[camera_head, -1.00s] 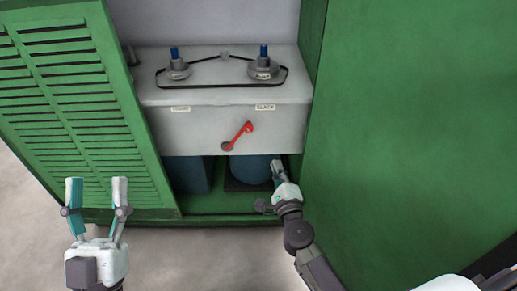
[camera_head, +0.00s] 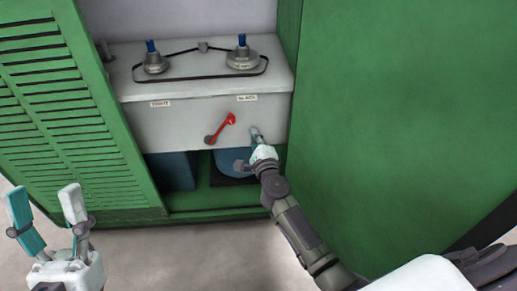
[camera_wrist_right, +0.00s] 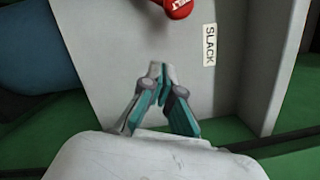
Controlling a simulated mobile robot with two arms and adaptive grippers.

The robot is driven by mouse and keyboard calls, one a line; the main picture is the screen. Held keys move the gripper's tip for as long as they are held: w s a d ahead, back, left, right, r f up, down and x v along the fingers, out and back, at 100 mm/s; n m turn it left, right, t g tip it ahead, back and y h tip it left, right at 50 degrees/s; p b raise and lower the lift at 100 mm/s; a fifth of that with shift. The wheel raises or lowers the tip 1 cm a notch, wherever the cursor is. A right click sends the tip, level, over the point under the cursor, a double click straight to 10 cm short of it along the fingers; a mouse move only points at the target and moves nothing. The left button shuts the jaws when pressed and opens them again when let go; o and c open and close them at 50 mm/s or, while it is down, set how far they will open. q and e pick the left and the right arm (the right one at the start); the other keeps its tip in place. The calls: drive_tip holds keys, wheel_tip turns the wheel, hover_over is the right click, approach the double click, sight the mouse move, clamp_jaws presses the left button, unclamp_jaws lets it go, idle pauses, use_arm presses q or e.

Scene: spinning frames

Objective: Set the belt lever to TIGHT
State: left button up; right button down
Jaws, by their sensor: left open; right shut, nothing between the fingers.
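The red belt lever (camera_head: 222,127) is on the front of the white box, tilted up to the right, toward the SLACK label (camera_head: 247,98). The TIGHT label (camera_head: 160,104) is at the left of the same face. In the right wrist view the lever's red knob (camera_wrist_right: 178,7) shows at the top edge, with the SLACK label (camera_wrist_right: 209,44) beside it. My right gripper (camera_head: 255,132) is shut and empty, close to the box face just right of the lever and apart from it. Its fingertips (camera_wrist_right: 161,69) are together. My left gripper (camera_head: 43,195) is open and empty at the lower left.
The white box (camera_head: 190,127) carries two spindles (camera_head: 242,58) and a black belt on top. A green louvred door (camera_head: 60,110) stands at the left and a green panel (camera_head: 390,110) at the right. Blue cylinders (camera_head: 175,172) sit below the box.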

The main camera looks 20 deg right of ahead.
drive_tip(key=shift+w+a+r, duration=0.3)
drive_tip(key=shift+w+a, duration=0.05)
drive_tip(key=shift+a, duration=0.2)
drive_tip(key=shift+w+a+r, duration=0.25)
drive_tip(key=shift+w+a, duration=0.15)
drive_tip(key=shift+a, duration=0.2)
drive_tip(key=shift+w+a+r, duration=0.3)
drive_tip(key=shift+w+a, duration=0.05)
drive_tip(key=shift+a, duration=0.2)
